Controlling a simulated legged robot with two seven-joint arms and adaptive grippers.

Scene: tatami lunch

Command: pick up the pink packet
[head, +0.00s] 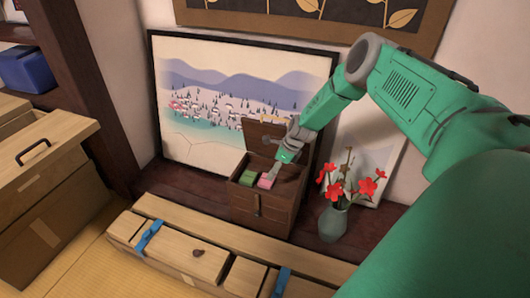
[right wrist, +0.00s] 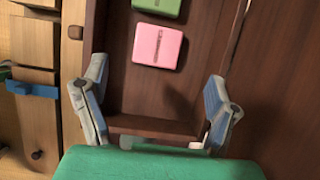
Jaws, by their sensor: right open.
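The pink packet (head: 265,181) lies in the open wooden box (head: 254,210), next to a green packet (head: 247,177). In the right wrist view the pink packet (right wrist: 158,47) is a flat rounded square on the box floor, with the green packet (right wrist: 157,6) partly cut off above it. My right gripper (head: 281,162) is over the right part of the box. In the right wrist view its two fingers (right wrist: 155,97) are spread wide with nothing between them, and the pink packet lies beyond the tips. My left gripper is not in view.
The box's lid (head: 262,135) stands up at the back. A vase (head: 333,222) with red flowers stands close to the box's right. A long wooden case with blue straps (head: 150,238) lies in front. A landscape picture (head: 215,105) leans behind.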

